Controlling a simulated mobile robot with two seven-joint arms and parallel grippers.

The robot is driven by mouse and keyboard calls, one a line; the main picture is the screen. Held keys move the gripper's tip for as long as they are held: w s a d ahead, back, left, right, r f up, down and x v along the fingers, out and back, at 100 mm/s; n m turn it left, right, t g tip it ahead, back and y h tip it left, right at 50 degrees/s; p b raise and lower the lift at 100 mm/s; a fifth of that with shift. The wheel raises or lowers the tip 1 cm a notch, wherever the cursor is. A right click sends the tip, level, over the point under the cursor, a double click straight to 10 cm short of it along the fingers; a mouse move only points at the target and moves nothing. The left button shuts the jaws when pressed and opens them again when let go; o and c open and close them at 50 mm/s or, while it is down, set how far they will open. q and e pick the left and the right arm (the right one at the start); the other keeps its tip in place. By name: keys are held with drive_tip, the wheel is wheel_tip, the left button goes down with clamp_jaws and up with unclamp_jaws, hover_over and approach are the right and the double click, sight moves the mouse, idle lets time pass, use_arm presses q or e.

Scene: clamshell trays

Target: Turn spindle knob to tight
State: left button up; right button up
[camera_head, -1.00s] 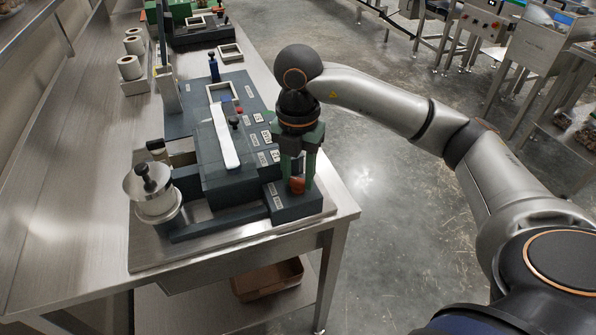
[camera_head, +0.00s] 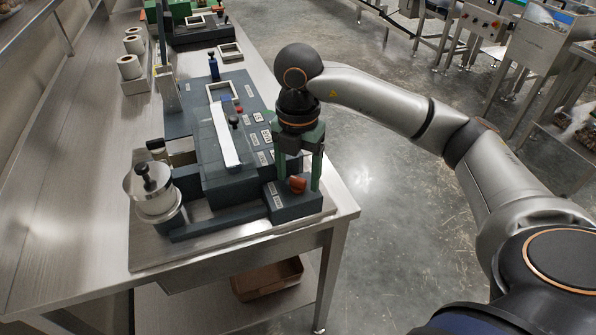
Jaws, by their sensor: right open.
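A tray-sealing machine (camera_head: 222,185) with a dark grey body stands on the steel bench. At its near left, a white film roll (camera_head: 157,205) sits under a silver disc with a black spindle knob (camera_head: 146,172) on top. An orange-red knob (camera_head: 298,184) sits on the machine's near right corner. My right gripper (camera_head: 299,178) points down over this corner with its green fingers open. The fingers stand either side of the orange-red knob, and I see a gap between them and it. Whether they touch its far side is hidden. My left gripper is not in view.
White rolls (camera_head: 130,67) stand at the bench's back left. A brown bin (camera_head: 267,280) is on the lower shelf. The steel bench's left side (camera_head: 75,190) is clear.

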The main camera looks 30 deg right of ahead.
sight(299, 179)
wheel_tip(299, 179, up, 12)
drive_tip(key=p, duration=0.2)
drive_tip(key=shift+r, duration=0.25)
drive_tip(key=shift+s, duration=0.1)
idle(0.7)
